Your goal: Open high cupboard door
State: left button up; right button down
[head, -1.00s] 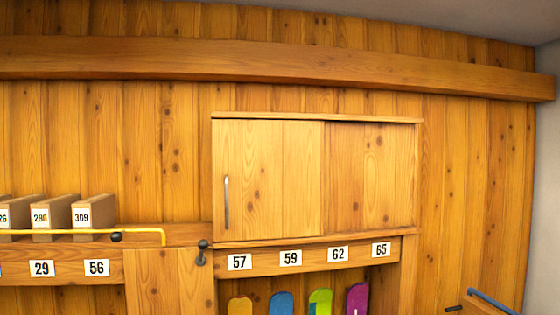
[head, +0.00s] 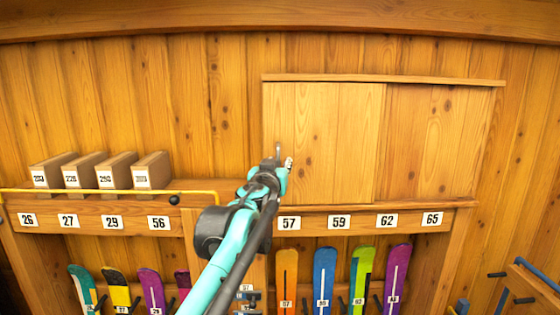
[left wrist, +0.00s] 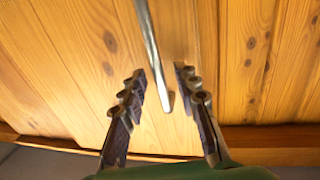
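The high cupboard (head: 385,79) on the wall has a pale left door panel (head: 340,145) in front of a right panel (head: 445,140). The left panel covers the left half of the cupboard. Its upright metal bar handle (left wrist: 151,50) shows clearly in the left wrist view. My left gripper (head: 284,161) is at the left edge of that panel and mostly hides the handle in the head view. In the left wrist view my left gripper (left wrist: 160,74) is open, with the handle's end between its fingers and a gap on each side. My right gripper is not in view.
Numbered boxes (head: 152,171) stand on the shelf at left behind a yellow rail (head: 100,191). A number board (head: 362,221) runs under the cupboard, with colourful skis (head: 325,275) below. A blue-railed rack (head: 538,276) is at lower right.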

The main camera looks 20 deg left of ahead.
pick_arm(q)
jog(key=shift+w, duration=0.3)
jog(key=shift+s+r, duration=0.1)
grip_shut()
jog(key=w+d+p, duration=0.1)
jog(key=w+d, duration=0.2)
jog(key=d, duration=0.6)
jog(key=w+d+p, duration=0.2)
jog(key=d, duration=0.8)
jog(key=w+d+p, duration=0.2)
jog(key=w+d, duration=0.1)
jog(key=d, duration=0.7)
jog(key=shift+w+d, duration=0.1)
jog(key=shift+w, duration=0.2)
